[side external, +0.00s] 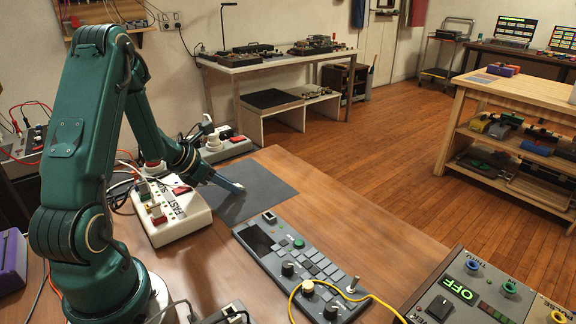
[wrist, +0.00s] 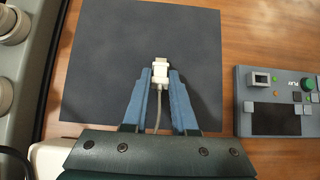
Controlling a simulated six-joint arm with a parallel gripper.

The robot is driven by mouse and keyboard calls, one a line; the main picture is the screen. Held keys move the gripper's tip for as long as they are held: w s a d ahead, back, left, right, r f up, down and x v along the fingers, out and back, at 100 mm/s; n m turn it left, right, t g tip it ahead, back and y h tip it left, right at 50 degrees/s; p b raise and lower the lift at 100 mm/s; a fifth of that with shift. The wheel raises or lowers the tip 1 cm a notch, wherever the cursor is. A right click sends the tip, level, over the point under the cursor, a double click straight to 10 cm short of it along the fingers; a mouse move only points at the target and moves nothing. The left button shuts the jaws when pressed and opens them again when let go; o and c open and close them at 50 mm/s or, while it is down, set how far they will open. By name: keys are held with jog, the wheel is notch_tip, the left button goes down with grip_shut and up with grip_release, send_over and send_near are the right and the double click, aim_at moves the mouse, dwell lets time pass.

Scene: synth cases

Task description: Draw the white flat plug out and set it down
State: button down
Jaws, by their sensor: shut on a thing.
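My gripper (side external: 230,184) is over the dark grey mat (side external: 268,190) in the side view. In the wrist view my gripper (wrist: 160,76) is shut on the white flat plug (wrist: 160,63), whose grey cord trails back between the fingers. The plug is clear of any socket, with its front end pointing away from the palm over the mat (wrist: 105,45). In the side view only a small pale part of the plug (side external: 238,187) shows at the fingertips. I cannot tell whether it touches the mat.
A white power strip (side external: 176,226) with coloured plugs and switches stands left of the mat. A grey strip (side external: 228,151) is behind it. A grey control panel (side external: 300,265) lies in front of the mat, with a yellow cable nearby. Most of the mat is bare.

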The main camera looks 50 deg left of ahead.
jog(key=c, duration=0.6)
grip_release()
jog(key=shift+v, duration=2.6)
